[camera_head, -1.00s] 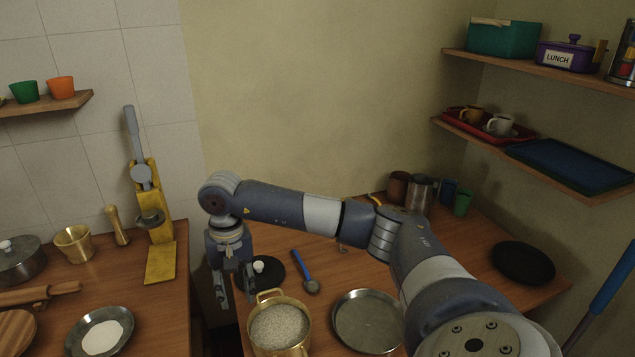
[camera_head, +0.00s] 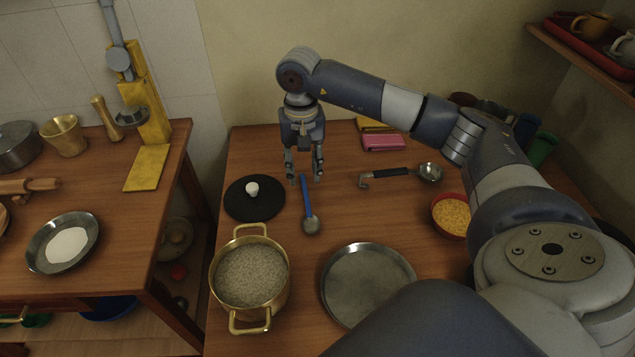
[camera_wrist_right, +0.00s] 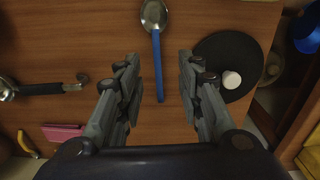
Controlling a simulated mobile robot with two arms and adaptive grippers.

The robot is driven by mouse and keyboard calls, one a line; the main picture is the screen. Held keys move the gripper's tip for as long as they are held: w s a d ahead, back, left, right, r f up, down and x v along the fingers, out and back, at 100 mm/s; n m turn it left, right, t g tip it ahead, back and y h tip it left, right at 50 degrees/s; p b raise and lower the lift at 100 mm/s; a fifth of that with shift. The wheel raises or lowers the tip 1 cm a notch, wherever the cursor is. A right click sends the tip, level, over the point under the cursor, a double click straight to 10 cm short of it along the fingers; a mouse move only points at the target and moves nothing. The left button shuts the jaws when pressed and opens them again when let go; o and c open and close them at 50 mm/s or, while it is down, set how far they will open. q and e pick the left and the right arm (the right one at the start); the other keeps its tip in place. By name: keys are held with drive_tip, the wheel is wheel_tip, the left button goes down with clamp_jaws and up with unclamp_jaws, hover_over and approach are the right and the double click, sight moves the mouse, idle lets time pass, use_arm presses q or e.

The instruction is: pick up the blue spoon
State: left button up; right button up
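The blue spoon (camera_head: 308,205) lies on the wooden table, its blue handle toward the back wall and its grey bowl toward the front. My right gripper (camera_head: 305,180) points down above the handle end, open and empty. In the right wrist view the two fingers of the gripper (camera_wrist_right: 158,75) are spread, with the spoon's blue handle (camera_wrist_right: 157,65) running between them and touching neither. The spoon's bowl shows at the top of that view. My left gripper is not in view.
A black lid (camera_head: 254,203) with a white knob lies left of the spoon. A brass pot (camera_head: 248,276) and a steel pan (camera_head: 368,283) stand in front. A ladle (camera_head: 400,174) and a red bowl (camera_head: 452,216) lie to the right. A gap separates the left counter.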

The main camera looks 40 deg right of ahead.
drive_tip(key=d+f, duration=0.1)
drive_tip(key=f, duration=0.1)
hover_over(307, 201)
drive_tip(key=f, duration=0.4)
drive_tip(key=shift+s+a, duration=0.2)
drive_tip(key=shift+s, duration=0.15)
drive_tip(key=f, duration=0.1)
drive_tip(key=f+p, duration=0.1)
drive_tip(key=f, duration=0.3)
drive_tip(key=shift+w+d+p, duration=0.15)
drive_tip(key=shift+w+p, duration=0.1)
drive_tip(key=shift+p, duration=0.15)
drive_tip(key=shift+f, duration=0.4)
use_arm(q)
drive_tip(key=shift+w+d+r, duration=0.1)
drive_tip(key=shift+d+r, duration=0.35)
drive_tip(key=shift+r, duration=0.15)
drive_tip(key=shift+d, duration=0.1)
use_arm(e)
drive_tip(key=shift+c, duration=0.3)
clamp_jaws()
